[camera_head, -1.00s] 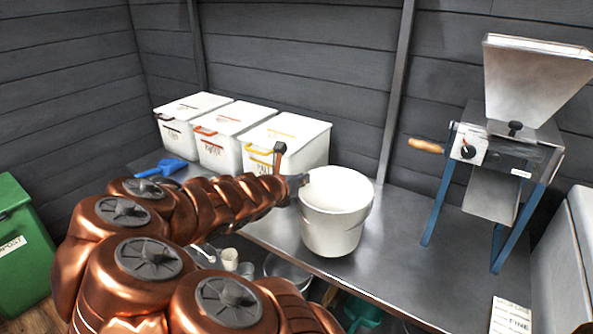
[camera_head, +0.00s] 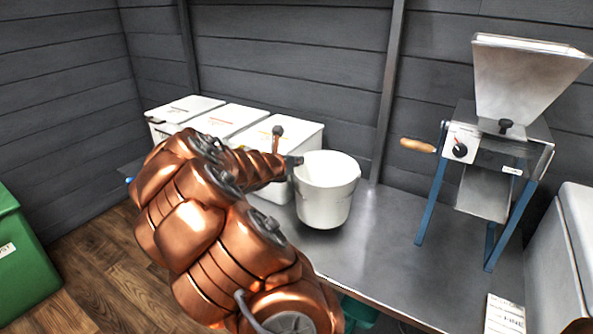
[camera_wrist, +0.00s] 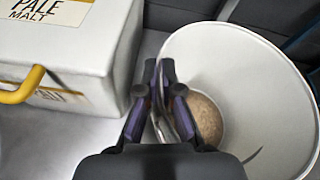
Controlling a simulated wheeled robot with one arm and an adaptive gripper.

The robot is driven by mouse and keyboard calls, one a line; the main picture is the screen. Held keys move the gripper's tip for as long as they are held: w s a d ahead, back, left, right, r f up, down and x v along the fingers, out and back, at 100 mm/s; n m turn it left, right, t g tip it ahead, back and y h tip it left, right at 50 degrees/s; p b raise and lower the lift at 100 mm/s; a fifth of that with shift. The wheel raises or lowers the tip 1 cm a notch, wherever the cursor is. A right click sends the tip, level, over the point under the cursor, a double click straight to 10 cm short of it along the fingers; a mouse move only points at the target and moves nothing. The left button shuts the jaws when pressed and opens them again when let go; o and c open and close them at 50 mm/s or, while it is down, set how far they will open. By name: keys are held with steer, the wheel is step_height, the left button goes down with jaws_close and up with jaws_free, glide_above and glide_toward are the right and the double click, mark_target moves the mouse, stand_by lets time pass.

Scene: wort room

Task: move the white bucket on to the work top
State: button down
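The white bucket (camera_head: 326,200) is upright over the grey metal work top (camera_head: 385,225), close to the right-hand white bin. A dark shadow lies under it; I cannot tell whether its base touches the surface. My gripper (camera_head: 293,163) is at the left side of the bucket's rim. In the wrist view, my gripper (camera_wrist: 165,100) has its fingers closed together over the wall of the bucket (camera_wrist: 255,75). Light brown grainy stuff shows at the bottom inside. The exact contact at the rim is partly hidden by the fingers.
Several white lidded bins stand behind left; the nearest (camera_wrist: 65,65) reads PALE MALT. A grain mill (camera_head: 490,150) with blue legs and a wooden handle stands right. A green bin (camera_head: 25,260) is on the floor at left. The work top between bucket and mill is clear.

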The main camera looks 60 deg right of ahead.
steer(key=shift+w+d+f+b, duration=0.15)
steer(key=shift+f+b, duration=0.3)
steer(key=shift+f, duration=0.4)
steer(key=shift+d+f+b, duration=0.1)
steer(key=shift+f+b, duration=0.35)
steer(key=shift+f, duration=0.5)
steer(key=c, duration=1.3)
jaws_free()
steer(key=shift+p+v, duration=1.6)
steer(key=shift+v, duration=4.5)
